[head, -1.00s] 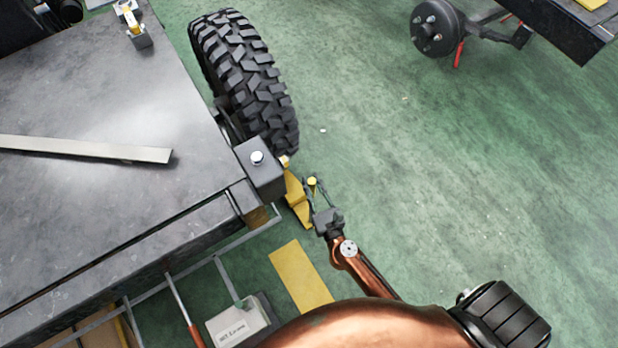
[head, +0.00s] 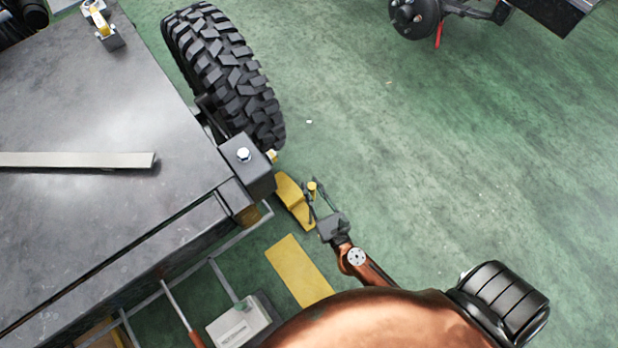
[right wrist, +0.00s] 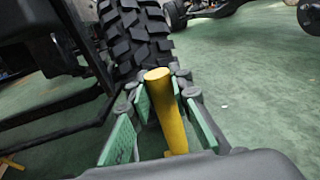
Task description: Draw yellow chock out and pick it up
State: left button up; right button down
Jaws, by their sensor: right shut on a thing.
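The yellow chock (head: 292,198) is a wedge on the green floor, just past the corner of the chassis frame and near the lower end of the black tyre (head: 225,80). A small gap shows between tyre and chock. My right gripper (head: 318,200) is at the chock's right side, shut on its upright yellow post. In the right wrist view the post (right wrist: 168,112) stands between the green-padded fingers, with the tyre (right wrist: 135,40) behind. My left gripper is not in view.
The dark chassis table (head: 100,110) fills the left, with a corner block (head: 247,165) close to the chock. A flat yellow floor patch (head: 298,270) and a pale box (head: 238,325) lie below. Another chassis with a hub (head: 415,15) is at top right. Open floor lies to the right.

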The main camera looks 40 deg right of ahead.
jog(key=shift+f, duration=0.15)
jog(key=c, duration=1.7)
grip_release()
jog(key=s, duration=0.4)
jog(key=s+a, duration=0.1)
jog(key=s, duration=0.3)
jog(key=s+a, duration=0.1)
jog(key=s, duration=0.3)
